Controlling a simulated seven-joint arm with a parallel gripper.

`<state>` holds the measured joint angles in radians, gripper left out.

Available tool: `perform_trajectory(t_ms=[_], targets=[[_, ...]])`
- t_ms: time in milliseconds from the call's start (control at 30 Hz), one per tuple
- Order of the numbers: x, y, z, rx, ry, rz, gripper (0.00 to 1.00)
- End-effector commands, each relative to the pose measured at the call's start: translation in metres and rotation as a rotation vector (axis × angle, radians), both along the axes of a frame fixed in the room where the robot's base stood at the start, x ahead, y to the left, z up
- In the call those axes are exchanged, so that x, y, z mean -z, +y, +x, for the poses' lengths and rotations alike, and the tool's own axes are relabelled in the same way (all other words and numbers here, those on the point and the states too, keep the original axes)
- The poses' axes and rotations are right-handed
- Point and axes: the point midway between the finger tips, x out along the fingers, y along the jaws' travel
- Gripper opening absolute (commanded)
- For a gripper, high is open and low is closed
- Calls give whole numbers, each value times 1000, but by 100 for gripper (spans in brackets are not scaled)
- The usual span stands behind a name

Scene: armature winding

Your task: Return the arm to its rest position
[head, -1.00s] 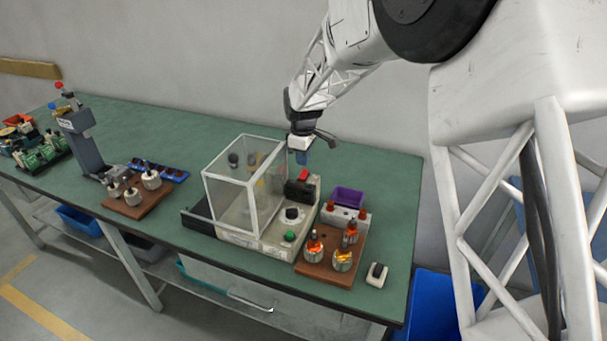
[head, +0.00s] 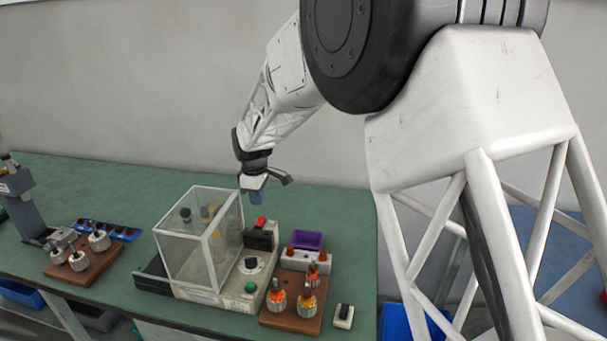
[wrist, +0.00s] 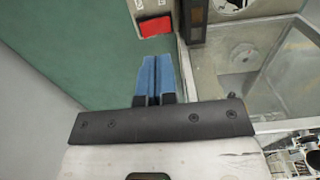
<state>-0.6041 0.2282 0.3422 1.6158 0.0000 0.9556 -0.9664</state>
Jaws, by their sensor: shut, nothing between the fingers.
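My gripper (head: 257,198) is shut and empty, hanging above the back of the green bench, behind the winding machine. Its blue fingers are pressed together in the wrist view (wrist: 153,75). The winding machine has a clear box guard (head: 195,240) on its left and a red switch (head: 261,222) on a dark block. That red switch also shows beyond the fingertips in the wrist view (wrist: 156,26). My arm reaches down to the gripper from the upper right.
A wooden board (head: 292,318) with wound armatures, a purple bin (head: 307,240) and a small switch box (head: 343,316) stand right of the machine. Another wooden board (head: 85,265), a blue tray (head: 122,233) and a grey press (head: 22,205) are at left. The back bench strip is clear.

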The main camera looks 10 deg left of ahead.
Motion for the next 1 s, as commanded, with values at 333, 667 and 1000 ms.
perform_trajectory(t_ms=[333,667,1000], targets=[[-22,-33,-5,73,-11,7,0],[-74,-127,-32,294,-38,26,0],[-117,-225,-80,545,-67,49,0]])
